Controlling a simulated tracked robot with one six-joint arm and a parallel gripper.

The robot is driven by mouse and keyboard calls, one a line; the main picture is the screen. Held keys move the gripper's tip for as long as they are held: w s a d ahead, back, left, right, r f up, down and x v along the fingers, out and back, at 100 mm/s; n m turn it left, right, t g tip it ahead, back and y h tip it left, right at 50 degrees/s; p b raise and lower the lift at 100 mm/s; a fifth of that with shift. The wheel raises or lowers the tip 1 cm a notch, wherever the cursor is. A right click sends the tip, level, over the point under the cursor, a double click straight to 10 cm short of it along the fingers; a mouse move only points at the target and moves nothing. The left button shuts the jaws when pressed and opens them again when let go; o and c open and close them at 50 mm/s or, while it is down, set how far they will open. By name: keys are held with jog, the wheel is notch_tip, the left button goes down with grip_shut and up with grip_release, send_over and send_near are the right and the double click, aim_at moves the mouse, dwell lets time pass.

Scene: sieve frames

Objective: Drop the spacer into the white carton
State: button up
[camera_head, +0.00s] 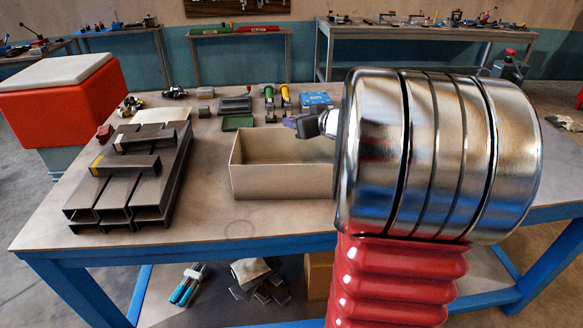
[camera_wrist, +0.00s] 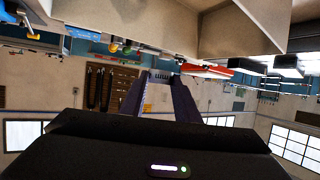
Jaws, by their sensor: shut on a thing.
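The white carton (camera_head: 285,181), a pale beige open-topped box, stands at the middle of the workbench in the head view. Its pale walls also show upside down at the top of the wrist view (camera_wrist: 245,32). My gripper (camera_head: 294,123) is at the carton's far side, above its rim, partly hidden by my own arm. In the wrist view the two dark fingers of my gripper (camera_wrist: 158,84) reach forward with a gap between them. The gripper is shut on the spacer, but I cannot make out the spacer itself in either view.
Dark metal channel sections (camera_head: 130,180) are stacked on the bench left of the carton. A green tray (camera_head: 238,123), a blue box (camera_head: 316,99) and small tools lie behind it. A red-sided bin (camera_head: 68,100) stands at the left. The bench front before the carton is clear.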

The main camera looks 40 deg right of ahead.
jog(key=shift+s+d, duration=0.2)
jog(key=shift+d, duration=0.1)
jog(key=shift+f, duration=3)
jog(key=o, duration=1.2)
jog(key=shift+c, duration=0.2)
jog(key=shift+s, duration=0.15)
jog(key=v, duration=1.3)
jog(key=shift+s+a, duration=0.25)
